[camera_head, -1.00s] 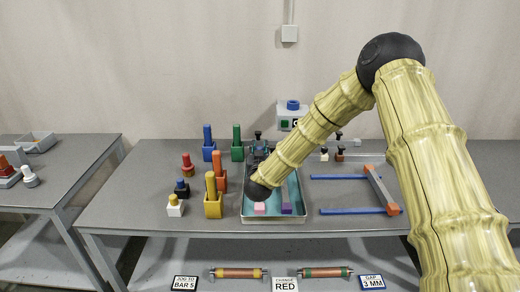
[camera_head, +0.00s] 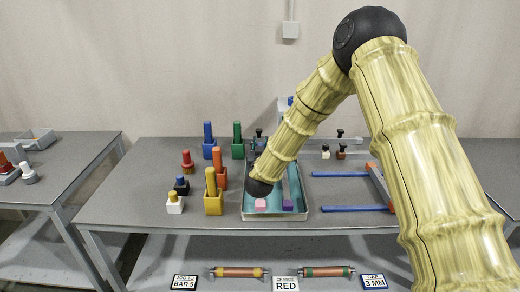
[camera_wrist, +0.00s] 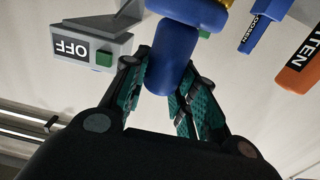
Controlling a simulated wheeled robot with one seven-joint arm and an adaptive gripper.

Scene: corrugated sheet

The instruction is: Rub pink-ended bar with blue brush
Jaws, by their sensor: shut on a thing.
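In the head view the pink-ended bar (camera_head: 260,205) lies in the shallow tray (camera_head: 275,216), with its pink end toward me. My arm hides most of its length. In the wrist view my gripper (camera_wrist: 168,70), with teal-padded fingers, is shut on a smooth blue rounded piece, which I take to be the blue brush (camera_wrist: 172,65). More blue adjoins it at the top edge. The brush's bristles are not visible. In the head view the gripper is mostly hidden behind my arm, so I cannot tell whether the brush touches the bar.
Coloured blocks with upright pegs, such as the yellow one (camera_head: 213,204), stand left of the tray. A box marked OFF (camera_wrist: 90,48) is behind. A blue-and-orange frame (camera_head: 352,209) lies right.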

